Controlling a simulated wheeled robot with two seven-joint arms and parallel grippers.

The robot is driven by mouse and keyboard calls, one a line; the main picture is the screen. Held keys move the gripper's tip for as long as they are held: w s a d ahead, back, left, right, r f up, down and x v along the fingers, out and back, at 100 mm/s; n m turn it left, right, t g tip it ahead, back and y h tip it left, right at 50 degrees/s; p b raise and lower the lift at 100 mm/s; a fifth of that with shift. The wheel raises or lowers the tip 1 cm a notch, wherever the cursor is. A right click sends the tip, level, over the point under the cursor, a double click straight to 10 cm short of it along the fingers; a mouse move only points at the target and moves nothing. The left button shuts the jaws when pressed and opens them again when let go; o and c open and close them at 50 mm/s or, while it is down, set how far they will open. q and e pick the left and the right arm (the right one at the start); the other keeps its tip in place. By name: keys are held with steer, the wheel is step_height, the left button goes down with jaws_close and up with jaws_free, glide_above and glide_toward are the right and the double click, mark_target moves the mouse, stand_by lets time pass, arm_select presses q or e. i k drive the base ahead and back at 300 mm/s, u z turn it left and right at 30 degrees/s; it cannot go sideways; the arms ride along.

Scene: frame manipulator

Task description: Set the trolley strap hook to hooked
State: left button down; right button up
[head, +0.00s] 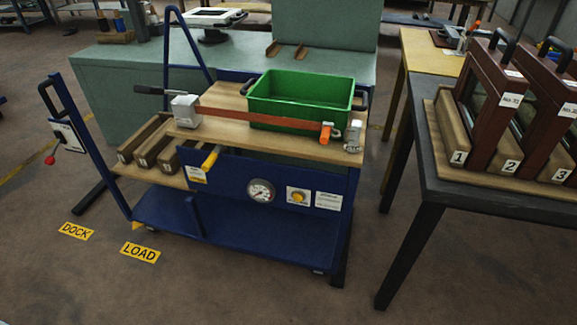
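The blue trolley (280,237) stands in the middle of the head view with a wooden top. A red-brown strap (255,119) runs across it, in front of the green crate (300,88). Its left end meets a pale grey ratchet box (185,111) with a dark handle pointing left. At its right end is the orange hook (326,132). A small grey anchor block (353,135) stands just right of the hook. The view is too small to tell whether the hook engages the anchor. Neither of my grippers is in view.
A dark table (482,193) at right holds framed panels in a numbered wooden rack (445,130). A green bench (115,75) stands behind the trolley. A blue post with a red-knobbed lever box (68,137) is at left. The floor in front, marked DOCK and LOAD, is clear.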

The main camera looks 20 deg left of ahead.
mark_target(327, 129)
steer(key=z, duration=0.7)
steer(key=k, duration=0.15)
steer(key=u, duration=1.75)
steer(key=i, duration=0.75)
steer(key=z, duration=0.25)
